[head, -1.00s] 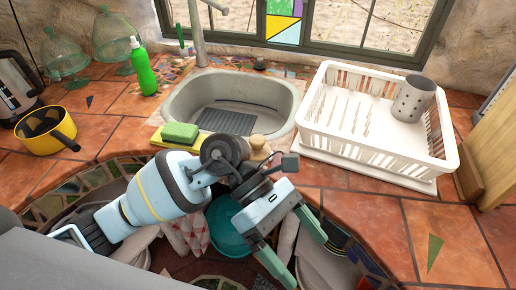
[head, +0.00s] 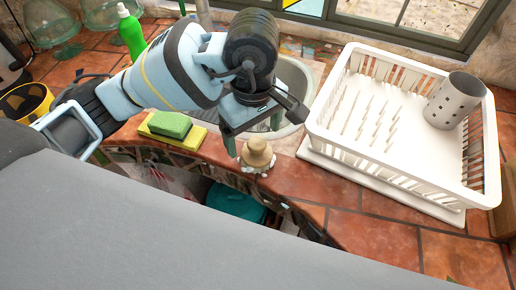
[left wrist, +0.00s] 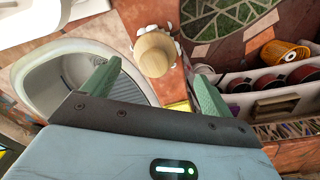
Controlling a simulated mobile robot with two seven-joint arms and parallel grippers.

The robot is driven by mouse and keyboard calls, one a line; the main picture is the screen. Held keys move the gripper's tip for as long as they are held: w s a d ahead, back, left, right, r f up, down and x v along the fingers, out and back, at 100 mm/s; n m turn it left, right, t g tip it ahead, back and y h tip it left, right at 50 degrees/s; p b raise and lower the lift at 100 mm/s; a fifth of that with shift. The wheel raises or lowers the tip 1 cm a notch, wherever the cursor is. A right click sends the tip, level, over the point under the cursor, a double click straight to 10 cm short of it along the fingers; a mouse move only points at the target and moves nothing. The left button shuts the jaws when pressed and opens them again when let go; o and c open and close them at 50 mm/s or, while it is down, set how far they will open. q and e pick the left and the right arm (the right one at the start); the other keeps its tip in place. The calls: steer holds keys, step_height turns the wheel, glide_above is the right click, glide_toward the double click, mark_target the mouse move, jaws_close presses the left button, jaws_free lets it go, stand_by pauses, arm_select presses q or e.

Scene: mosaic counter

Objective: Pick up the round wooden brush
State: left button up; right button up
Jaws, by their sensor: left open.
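The round wooden brush (head: 257,154) stands on the tiled counter edge in front of the sink, its knob up and white bristles at its base. It also shows in the left wrist view (left wrist: 155,54), seen from above. My left gripper (head: 252,138) is open, pointing down just above and behind the brush in the head view. In the left wrist view its two green fingers (left wrist: 153,88) are spread, with the brush beyond and between their tips, apart from both. My right gripper is not in view.
A white dish rack (head: 385,159) with a metal cup (head: 455,101) stands at the right. The sink (head: 295,88) is behind. A green bottle (head: 131,33) stands at the back left.

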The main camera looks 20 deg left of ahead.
mark_target(257, 151)
arm_select(q)
steer(key=shift+f, duration=1.05)
steer(key=f, duration=0.5)
steer(key=shift+w+d, duration=0.2)
steer(key=shift+w, duration=0.1)
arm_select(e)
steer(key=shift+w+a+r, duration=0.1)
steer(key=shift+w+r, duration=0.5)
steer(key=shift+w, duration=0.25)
arm_select(q)
steer(key=shift+r, duration=0.1)
steer(key=c, duration=1.1)
steer(key=shift+r+p, duration=0.3)
steer(key=shift+r, duration=4.7)
